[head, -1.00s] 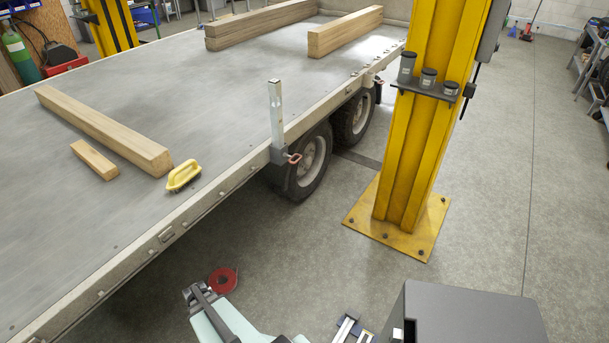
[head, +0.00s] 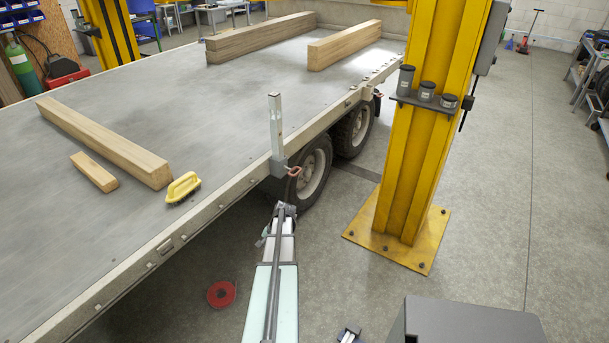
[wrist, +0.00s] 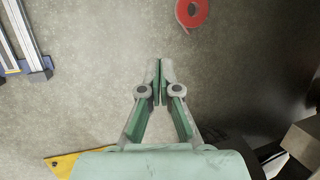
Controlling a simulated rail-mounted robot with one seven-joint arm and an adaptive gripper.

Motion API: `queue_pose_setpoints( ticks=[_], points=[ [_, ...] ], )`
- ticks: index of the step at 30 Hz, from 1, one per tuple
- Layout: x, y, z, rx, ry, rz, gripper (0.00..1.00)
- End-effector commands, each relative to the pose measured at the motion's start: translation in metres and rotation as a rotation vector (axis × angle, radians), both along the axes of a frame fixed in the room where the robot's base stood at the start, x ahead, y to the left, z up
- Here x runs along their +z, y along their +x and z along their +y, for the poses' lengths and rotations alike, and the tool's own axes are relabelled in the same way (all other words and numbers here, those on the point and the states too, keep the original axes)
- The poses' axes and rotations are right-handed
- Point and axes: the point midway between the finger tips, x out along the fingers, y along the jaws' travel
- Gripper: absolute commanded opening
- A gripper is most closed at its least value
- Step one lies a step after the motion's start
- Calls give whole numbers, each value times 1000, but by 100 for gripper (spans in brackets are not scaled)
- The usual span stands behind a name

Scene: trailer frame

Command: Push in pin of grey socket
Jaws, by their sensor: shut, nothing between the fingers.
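A grey socket (head: 276,167) sits on the trailer's side edge in the head view, with an upright metal post (head: 276,125) in it. A pin with a reddish ring handle (head: 294,171) sticks out from the socket's right side. How deep the pin sits is too small to tell. My arm's end is just below the socket in the picture, apart from the pin. My gripper (wrist: 160,63) is shut and empty in the wrist view, over bare floor. Its fingers cannot be made out in the head view. Socket and pin are not in the wrist view.
The trailer bed (head: 200,100) carries wooden beams (head: 110,145) and a yellow-handled brush (head: 183,187). A yellow column (head: 425,130) stands to the right, with a shelf of small jars (head: 426,91). A red roll (head: 221,294) lies on the floor. Floor between trailer and column is clear.

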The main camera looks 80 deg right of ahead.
Motion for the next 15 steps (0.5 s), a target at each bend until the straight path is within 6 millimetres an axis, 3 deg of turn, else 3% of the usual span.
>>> queue_pose_setpoints(
  ticks=[1, 3, 15],
  points=[
    [9, -15, -29, -73, -1, -18, 0],
    [22, -35, -61, -176, 3, -45, 0],
    [126, -174, -227, -787, 86, -258, 0]
  ],
)
